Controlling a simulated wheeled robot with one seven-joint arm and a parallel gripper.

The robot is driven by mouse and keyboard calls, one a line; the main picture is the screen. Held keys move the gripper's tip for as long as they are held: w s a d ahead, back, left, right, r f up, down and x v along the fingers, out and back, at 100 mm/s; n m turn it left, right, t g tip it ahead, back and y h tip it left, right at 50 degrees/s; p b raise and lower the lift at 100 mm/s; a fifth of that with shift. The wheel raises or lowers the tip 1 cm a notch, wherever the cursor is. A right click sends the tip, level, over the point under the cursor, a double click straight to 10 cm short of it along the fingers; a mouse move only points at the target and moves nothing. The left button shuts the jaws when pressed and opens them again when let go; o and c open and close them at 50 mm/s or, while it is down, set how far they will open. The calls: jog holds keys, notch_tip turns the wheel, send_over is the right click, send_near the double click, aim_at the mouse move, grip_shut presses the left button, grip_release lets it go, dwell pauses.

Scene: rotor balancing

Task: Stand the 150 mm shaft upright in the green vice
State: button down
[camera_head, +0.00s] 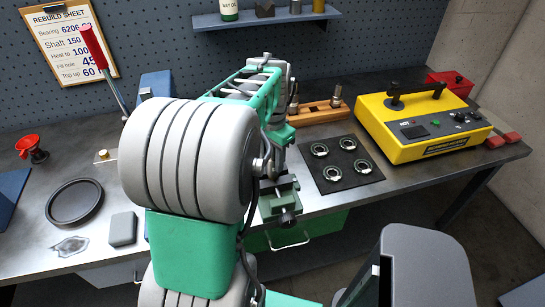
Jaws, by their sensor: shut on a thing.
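The green vice (282,203) stands at the bench's front edge, right of my large arm joint. Its screw end faces the front, and its left side is partly covered by my arm. My arm reaches up over the bench, and its wrist comes down behind the large joint, close above the vice. My gripper's fingers are hidden behind my own arm, so neither they nor anything between them can be made out. I cannot pick out the 150 mm shaft. A wooden rack (318,114) behind the vice holds upright metal pieces.
A dark mat (335,178) with several bearing rings lies right of the vice. A yellow heater (425,128) stands farther right. A shelf (270,18) hangs above.

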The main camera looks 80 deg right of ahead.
jog(key=shift+f+b, duration=0.35)
jog(key=shift+f, duration=0.2)
jog(key=c, duration=0.8)
grip_release()
jog(key=shift+f, duration=0.15)
jog(key=shift+c, duration=0.4)
notch_tip(320, 180, up, 9)
jog(key=p, duration=0.7)
